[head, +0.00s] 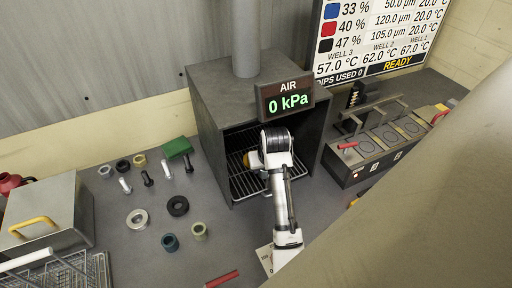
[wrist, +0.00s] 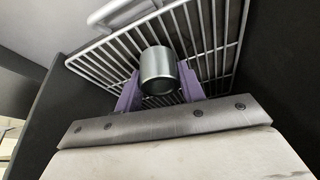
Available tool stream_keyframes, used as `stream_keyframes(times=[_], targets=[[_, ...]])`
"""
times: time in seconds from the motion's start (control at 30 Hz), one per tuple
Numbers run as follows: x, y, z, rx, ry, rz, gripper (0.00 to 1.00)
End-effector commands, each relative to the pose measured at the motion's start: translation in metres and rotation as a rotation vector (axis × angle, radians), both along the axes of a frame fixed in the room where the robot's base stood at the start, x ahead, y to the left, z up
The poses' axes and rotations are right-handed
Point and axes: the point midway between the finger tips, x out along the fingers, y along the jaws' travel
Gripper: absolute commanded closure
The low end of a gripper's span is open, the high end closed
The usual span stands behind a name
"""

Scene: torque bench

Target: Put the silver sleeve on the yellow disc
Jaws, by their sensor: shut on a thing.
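The silver sleeve (wrist: 158,68) is a short, shiny metal cylinder with a dark open end, seen in the wrist view. The purple fingers of my gripper (wrist: 159,88) are shut on it, one finger on each side. A white wire rack (wrist: 105,65) lies beyond it; I cannot tell whether the sleeve touches the rack. In the head view my arm reaches into the open dark cabinet, and my wrist hides the fingers and the sleeve. A yellow-orange patch (head: 248,160) shows left of my wrist; I cannot tell whether it is the yellow disc.
The grey cabinet (head: 215,150) has walls close around my wrist and an "AIR 0 kPa" display (head: 288,96) above its opening. Several rings and bolts lie on the bench to the left, with a green block (head: 177,147). A dark well unit (head: 345,176) stands at right.

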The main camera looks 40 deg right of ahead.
Motion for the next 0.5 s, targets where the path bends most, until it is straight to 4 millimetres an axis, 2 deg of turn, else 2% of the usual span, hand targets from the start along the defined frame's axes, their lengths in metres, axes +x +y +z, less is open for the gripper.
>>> stream_keyframes(times=[0.1, 0.3, 0.5], targets=[[0.027, -0.013, 0.0, -0.006, 0.001, 0.003, 0.93], [0.068, -0.031, -0.001, -0.004, 0.001, 0.003, 0.93], [0.091, -0.042, -0.001, -0.002, 0.0, 0.001, 0.93]])
